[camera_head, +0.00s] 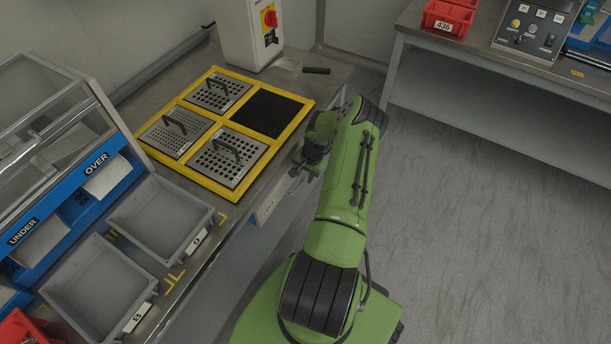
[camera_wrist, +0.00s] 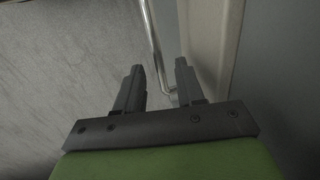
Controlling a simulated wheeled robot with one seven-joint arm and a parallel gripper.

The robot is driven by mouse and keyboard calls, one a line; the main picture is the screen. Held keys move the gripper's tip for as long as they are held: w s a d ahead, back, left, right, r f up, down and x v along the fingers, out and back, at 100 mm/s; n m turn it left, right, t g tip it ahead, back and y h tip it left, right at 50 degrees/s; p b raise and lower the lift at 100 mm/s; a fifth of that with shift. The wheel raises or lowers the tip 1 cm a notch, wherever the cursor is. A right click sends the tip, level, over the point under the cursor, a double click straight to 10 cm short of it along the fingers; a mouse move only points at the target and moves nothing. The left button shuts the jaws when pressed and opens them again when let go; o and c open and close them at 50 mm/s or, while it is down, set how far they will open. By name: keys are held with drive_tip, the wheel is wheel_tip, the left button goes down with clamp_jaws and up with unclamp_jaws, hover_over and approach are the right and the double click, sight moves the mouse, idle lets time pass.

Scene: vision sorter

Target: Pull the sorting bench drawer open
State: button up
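The sorting bench drawer (camera_head: 267,206) shows as a pale front with a small label in the bench's side, below the yellow-framed screens. Its front edge also shows in the wrist view (camera_wrist: 208,45). My gripper (camera_head: 297,178) is at this side of the bench, partly hidden by my arm. In the wrist view my gripper (camera_wrist: 160,65) has its two dark fingers apart. A thin metal bar handle (camera_wrist: 150,30) runs down between the fingers and bends towards the drawer front. I see gaps beside it and no clear grip; depth is hard to judge.
A yellow frame (camera_head: 190,179) with several screen plates lies on the bench. A scoop (camera_head: 289,66) lies behind it. Grey bins 9 (camera_head: 160,215) and 8 (camera_head: 97,280) stand at left. The floor (camera_head: 470,200) to the right is clear, up to another bench (camera_head: 490,100).

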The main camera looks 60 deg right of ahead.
drive_tip(key=shift+c, duration=0.3)
clamp_jaws()
drive_tip(key=shift+s, duration=0.1)
drive_tip(key=s+d, duration=0.3)
drive_tip(key=s, duration=2.7)
drive_tip(key=shift+s+b, duration=0.3)
drive_tip(key=shift+b, duration=0.1)
drive_tip(key=shift+o, duration=0.3)
unclamp_jaws()
drive_tip(key=shift+a, duration=0.1)
